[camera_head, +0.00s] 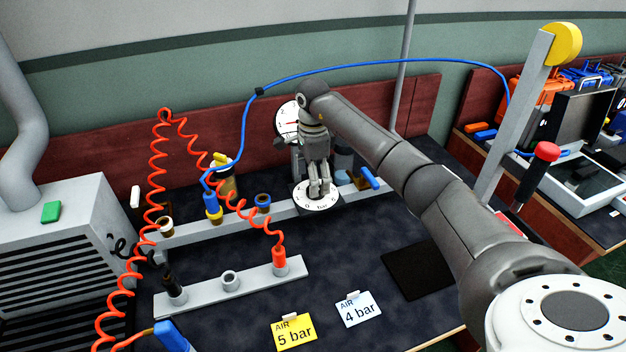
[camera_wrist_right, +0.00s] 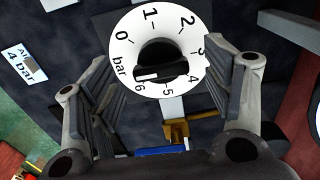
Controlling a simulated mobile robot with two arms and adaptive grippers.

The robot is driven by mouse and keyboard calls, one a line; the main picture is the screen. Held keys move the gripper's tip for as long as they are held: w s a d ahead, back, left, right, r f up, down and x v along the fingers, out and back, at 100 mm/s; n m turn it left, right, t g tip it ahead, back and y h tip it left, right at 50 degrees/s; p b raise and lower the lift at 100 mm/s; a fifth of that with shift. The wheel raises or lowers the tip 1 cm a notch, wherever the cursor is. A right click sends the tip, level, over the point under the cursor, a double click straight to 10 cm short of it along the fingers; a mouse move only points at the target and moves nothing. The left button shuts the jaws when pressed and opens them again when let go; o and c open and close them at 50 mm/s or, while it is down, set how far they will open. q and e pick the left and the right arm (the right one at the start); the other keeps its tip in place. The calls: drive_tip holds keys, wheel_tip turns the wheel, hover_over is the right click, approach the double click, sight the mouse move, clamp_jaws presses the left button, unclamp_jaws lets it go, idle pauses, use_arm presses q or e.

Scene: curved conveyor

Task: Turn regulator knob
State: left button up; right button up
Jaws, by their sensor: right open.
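The regulator dial (camera_head: 318,204) is a white disc on the grey rail in the head view, numbered 0 to 6 with "bar". In the right wrist view the dial (camera_wrist_right: 125,52) faces the camera, with the black knob (camera_wrist_right: 160,62) at its middle. A white mark on the knob lies on the side by the 6. My right gripper (camera_head: 319,190) points down over the dial and hides most of the knob in the head view. In the wrist view the gripper (camera_wrist_right: 160,92) is open, with a finger on either side of the knob, apart from it.
A round gauge (camera_head: 286,122) stands behind my right wrist, partly hidden. A yellow "5 bar" card (camera_head: 293,332) and a white "4 bar" card (camera_head: 358,309) lie in front. A red coiled hose (camera_head: 152,210) and blue hose (camera_head: 375,63) are at left and above. A lever post (camera_head: 515,115) stands at right.

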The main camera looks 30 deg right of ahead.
drive_tip(key=shift+f, duration=0.7)
drive_tip(key=c, duration=1)
